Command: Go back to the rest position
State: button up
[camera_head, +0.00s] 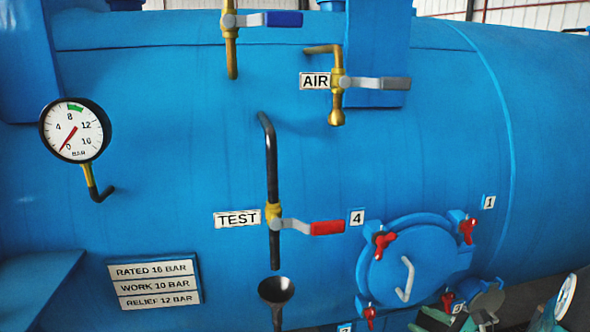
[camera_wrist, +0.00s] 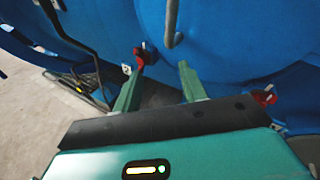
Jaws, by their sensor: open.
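My gripper (camera_wrist: 160,82) shows in the wrist view with its two green fingers apart and nothing between them. The fingers point toward the blue round hatch, whose grey handle (camera_wrist: 172,28) hangs above the gap. One red clamp knob (camera_wrist: 146,57) appears close beside the left fingertip; I cannot tell whether they touch. Another red knob (camera_wrist: 264,97) is to the right of the right finger. In the head view the hatch (camera_head: 425,262) is at the lower right, with several red knobs around its rim. Green parts at the bottom edge there are probably my arm, mostly cut off.
The blue vessel (camera_head: 170,150) fills the head view. Its TEST valve (camera_head: 274,212) has a red lever, with a black funnel (camera_head: 276,290) below. The AIR valve (camera_head: 338,83) and a pressure gauge (camera_head: 75,130) reading near zero stick out. Bare floor (camera_wrist: 35,125) shows at left in the wrist view.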

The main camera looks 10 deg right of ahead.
jog(key=s+a+r+n+g, duration=0.2)
jog(key=s+a+n+g, duration=0.1)
jog(key=a+n, duration=0.3)
jog(key=s+a+r+n+g, duration=0.2)
jog(key=a+n+g, duration=0.2)
jog(key=a, duration=0.4)
jog(key=s+a+r+n+g, duration=0.2)
jog(key=s+a+n+g, duration=0.1)
jog(key=a+n, duration=0.3)
jog(key=s+a+r+n+t+h, duration=0.1)
jog(key=s+a+r+n+h, duration=0.1)
jog(key=s+r+n+h, duration=0.4)
jog(key=s+n+h, duration=0.1)
jog(key=n, duration=0.4)
jog(key=shift+s+a+r+t+h, duration=0.3)
jog(key=shift+a+h, duration=0.05)
jog(key=shift+h, duration=0.05)
